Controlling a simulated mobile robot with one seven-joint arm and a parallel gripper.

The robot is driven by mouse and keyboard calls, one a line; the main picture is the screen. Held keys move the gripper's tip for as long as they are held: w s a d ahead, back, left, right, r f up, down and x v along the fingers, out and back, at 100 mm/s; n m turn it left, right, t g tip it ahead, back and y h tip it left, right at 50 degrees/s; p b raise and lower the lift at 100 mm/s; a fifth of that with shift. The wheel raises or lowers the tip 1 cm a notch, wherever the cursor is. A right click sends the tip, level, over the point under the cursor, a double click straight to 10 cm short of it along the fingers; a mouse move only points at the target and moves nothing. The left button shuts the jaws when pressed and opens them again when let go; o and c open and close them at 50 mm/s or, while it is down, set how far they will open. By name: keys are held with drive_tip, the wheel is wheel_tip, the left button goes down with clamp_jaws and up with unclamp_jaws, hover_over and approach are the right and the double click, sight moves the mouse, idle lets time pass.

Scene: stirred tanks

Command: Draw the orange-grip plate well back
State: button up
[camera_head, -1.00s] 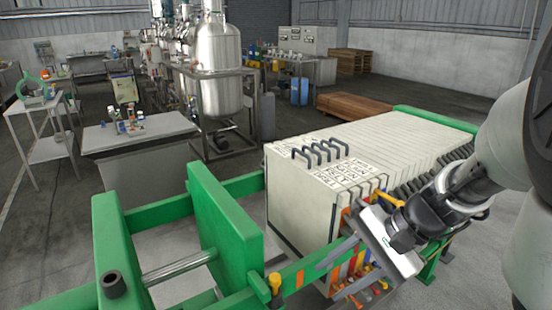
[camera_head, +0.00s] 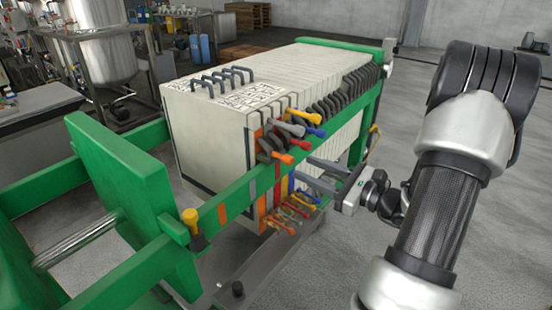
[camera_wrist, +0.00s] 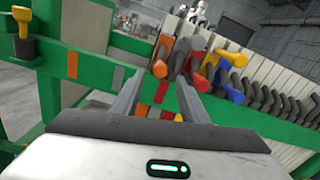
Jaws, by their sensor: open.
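The filter press holds a pack of pale plates (camera_head: 215,130) with a row of handles along the near side. In the wrist view, the fingertips (camera_wrist: 158,80) flank the left orange tip, apparently without contact.
Yellow (camera_head: 307,116), grey (camera_head: 290,128) and blue (camera_head: 317,132) grips crowd close by. Black handles (camera_head: 345,92) continue along the green beam (camera_head: 235,195). A green end plate (camera_head: 125,190) stands left, with a gap before the pack.

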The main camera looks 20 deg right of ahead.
sight(276, 155)
drive_tip(key=b+x, duration=0.1)
drive_tip(key=x, duration=1)
drive_tip(key=shift+w+a+b, duration=0.1)
drive_tip(key=shift+w+b, duration=0.05)
drive_tip(key=shift+b, duration=0.15)
clamp_jaws()
